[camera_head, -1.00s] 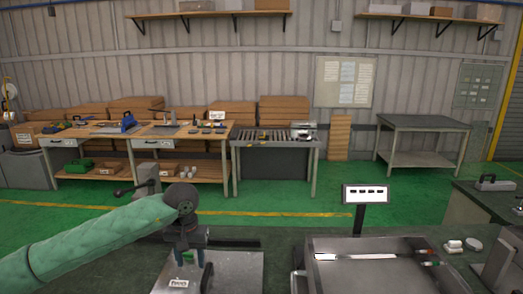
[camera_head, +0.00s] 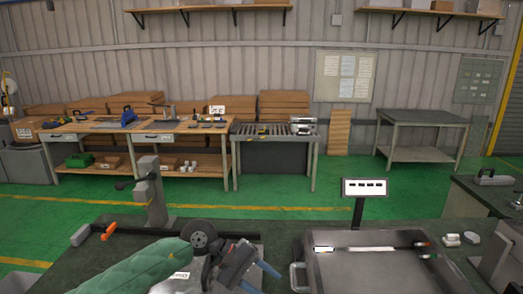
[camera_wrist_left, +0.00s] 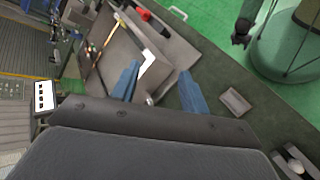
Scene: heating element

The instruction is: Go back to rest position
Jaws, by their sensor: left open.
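My left gripper (camera_head: 258,279) is low in the head view, right of the green-sleeved forearm, with its blue fingers apart and pointing down to the right. In the left wrist view the two blue fingers (camera_wrist_left: 158,88) are also spread, with nothing held between them. The gripper is over the workbench, just left of a large grey metal tray (camera_head: 296,246). My right gripper does not show in either view.
The green floor (camera_head: 270,195) beyond is clear.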

